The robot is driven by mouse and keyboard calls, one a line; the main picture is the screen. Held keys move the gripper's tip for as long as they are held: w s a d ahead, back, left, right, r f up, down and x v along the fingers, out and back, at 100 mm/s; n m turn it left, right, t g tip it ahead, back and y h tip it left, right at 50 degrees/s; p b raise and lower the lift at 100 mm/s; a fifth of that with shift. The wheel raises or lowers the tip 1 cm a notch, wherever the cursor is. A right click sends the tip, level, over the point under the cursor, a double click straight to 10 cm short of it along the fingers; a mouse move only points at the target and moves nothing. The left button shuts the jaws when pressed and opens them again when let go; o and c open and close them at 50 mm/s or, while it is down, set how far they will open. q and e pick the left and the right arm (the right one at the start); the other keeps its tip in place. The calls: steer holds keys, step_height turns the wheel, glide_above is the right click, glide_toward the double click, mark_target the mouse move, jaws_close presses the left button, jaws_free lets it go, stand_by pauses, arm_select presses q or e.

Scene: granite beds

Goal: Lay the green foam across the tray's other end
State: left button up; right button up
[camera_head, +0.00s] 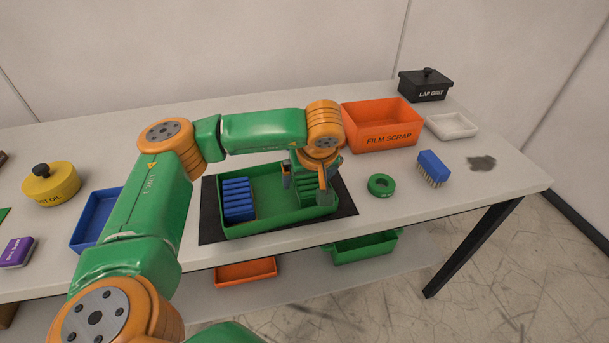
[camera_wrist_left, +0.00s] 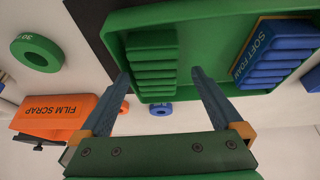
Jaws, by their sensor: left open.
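The green ribbed foam (camera_head: 307,190) lies in the right end of the green tray (camera_head: 268,180); it also shows in the left wrist view (camera_wrist_left: 152,65). The blue ribbed foam (camera_head: 239,200) lies in the tray's left end, and its side reads SOFT FOAM in the left wrist view (camera_wrist_left: 275,50). My left gripper (camera_head: 308,180) is open over the tray's right end. In the left wrist view its fingers (camera_wrist_left: 160,80) stand on either side of the green foam, with a gap visible on the right side. The fingers partly hide the foam in the head view.
The tray sits on a black mat (camera_head: 210,222). An orange FILM SCRAP bin (camera_head: 385,135), a green ring (camera_head: 381,185) and a blue brush (camera_head: 433,167) stand to its right. A blue tray (camera_head: 90,225) is to its left, partly behind my left arm.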

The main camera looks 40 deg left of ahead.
arm_select(q)
steer(key=shift+w+d+r+m+g, duration=0.2)
steer(key=shift+d+r+m+g, duration=0.1)
steer(key=shift+d+r, duration=0.55)
steer(key=v, duration=0.7)
steer(key=shift+r, duration=0.2)
arm_select(e)
steer(key=shift+w, duration=0.45)
arm_select(q)
steer(key=shift+s, duration=0.25)
arm_select(e)
steer(key=shift+s, duration=0.1)
